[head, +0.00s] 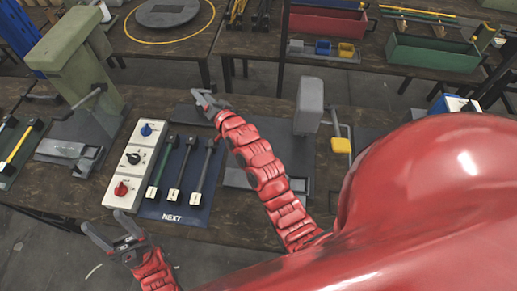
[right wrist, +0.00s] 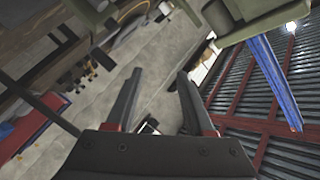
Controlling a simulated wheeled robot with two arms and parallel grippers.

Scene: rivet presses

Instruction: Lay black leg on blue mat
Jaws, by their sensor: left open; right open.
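The blue mat (head: 187,214), marked NEXT, lies on the workbench at centre left. Three legs lie side by side on it: a dark green one (head: 162,165), a black one (head: 182,168) in the middle and a grey one (head: 203,175) on the right. Each has a pale block at its near end. My left gripper (head: 116,231) is open and empty near the bench's front edge, left of the mat. My right gripper (head: 207,100) is open beyond the mat's far edge; in the right wrist view its fingers (right wrist: 160,95) are apart with nothing between them.
A white box with blue, black and red knobs (head: 134,160) stands left of the mat. A green press (head: 75,60) stands behind it, and a grey press (head: 308,105) to the right. A dark green mat (head: 10,175) with more legs is at far left.

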